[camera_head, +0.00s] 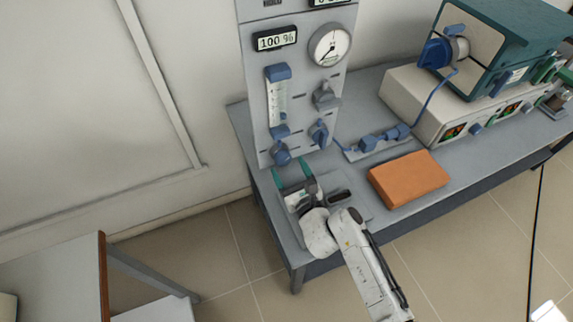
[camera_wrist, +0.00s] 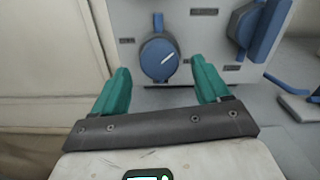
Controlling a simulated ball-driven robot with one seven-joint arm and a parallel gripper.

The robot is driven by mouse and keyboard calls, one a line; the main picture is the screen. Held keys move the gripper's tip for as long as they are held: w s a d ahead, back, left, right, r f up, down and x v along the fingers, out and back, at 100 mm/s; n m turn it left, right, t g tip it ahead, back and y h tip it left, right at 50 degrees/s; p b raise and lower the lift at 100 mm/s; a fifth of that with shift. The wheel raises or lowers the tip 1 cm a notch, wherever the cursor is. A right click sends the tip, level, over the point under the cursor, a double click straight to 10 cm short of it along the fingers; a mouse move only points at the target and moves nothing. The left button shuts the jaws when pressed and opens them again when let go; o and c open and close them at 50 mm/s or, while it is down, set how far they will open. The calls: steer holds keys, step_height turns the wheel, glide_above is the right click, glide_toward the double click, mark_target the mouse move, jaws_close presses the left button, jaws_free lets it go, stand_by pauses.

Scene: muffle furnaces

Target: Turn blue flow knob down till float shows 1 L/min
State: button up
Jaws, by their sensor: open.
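The blue flow knob (camera_head: 282,154) sits at the bottom of the flowmeter on the grey panel. In the wrist view the knob (camera_wrist: 159,59) faces me, with a white pointer line tilted up to the right. The flowmeter tube (camera_head: 278,103) stands above it between blue end blocks; the float's reading is too small to tell. My gripper (camera_head: 291,174) is open, its teal fingers pointing at the panel just below the knob. In the wrist view the fingertips (camera_wrist: 157,73) are spread wide on either side of the knob, apart from it, with nothing between them.
Right of the knob is a blue-handled valve (camera_head: 319,132), close to my right finger in the wrist view. A gauge (camera_head: 330,45) and a 100 % display (camera_head: 276,40) are above. An orange block (camera_head: 408,179) lies on the bench beside a furnace (camera_head: 493,45).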

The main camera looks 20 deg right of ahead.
steer(key=s+b, duration=0.1)
steer(key=s, duration=0.7)
steer(key=shift+s, duration=0.2)
stand_by(1.4)
